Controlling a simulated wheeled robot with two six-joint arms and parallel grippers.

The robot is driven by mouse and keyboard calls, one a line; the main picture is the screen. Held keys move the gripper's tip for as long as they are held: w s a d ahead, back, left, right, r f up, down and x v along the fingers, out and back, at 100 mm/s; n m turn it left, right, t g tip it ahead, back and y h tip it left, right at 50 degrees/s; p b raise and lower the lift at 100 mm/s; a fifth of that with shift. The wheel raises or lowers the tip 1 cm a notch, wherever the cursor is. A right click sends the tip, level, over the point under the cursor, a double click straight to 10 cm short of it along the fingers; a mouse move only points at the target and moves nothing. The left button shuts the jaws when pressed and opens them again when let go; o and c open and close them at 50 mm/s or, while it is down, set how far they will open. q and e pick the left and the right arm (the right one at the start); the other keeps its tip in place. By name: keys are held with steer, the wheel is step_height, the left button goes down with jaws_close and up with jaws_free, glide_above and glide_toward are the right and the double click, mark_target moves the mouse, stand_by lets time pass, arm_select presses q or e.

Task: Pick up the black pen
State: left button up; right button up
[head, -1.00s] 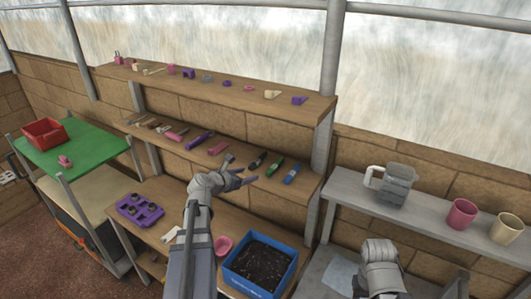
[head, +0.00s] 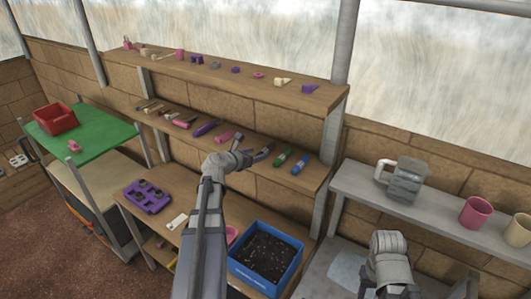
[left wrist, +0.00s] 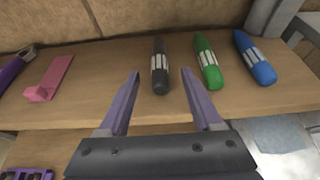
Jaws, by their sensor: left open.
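The black pen (left wrist: 160,68) lies on the middle wooden shelf, its long axis pointing away from me in the left wrist view. It has a pale label around its middle. My left gripper (left wrist: 161,76) is open and empty. Its two purple fingers are at the front of the shelf, one on each side of the pen in the picture; I cannot tell whether they are at its height. In the head view my left gripper (head: 256,156) is at the middle shelf and partly covers the pen. My right arm shows at the lower right, but its fingers do not.
A green pen (left wrist: 207,62) and a blue pen (left wrist: 255,58) lie close to the right of the black one. A pink piece (left wrist: 50,78) lies to the left. The upper shelf (head: 225,76) is overhead. A blue box of soil (head: 266,258) stands below.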

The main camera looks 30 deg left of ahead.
mark_target(260, 152)
arm_select(q)
steer(key=b+x, duration=0.1)
steer(key=x, duration=0.3)
steer(key=shift+w+a+f, duration=0.1)
steer(key=shift+w+f, duration=0.05)
steer(key=shift+f, duration=0.05)
steer(key=shift+r, duration=0.1)
jaws_close()
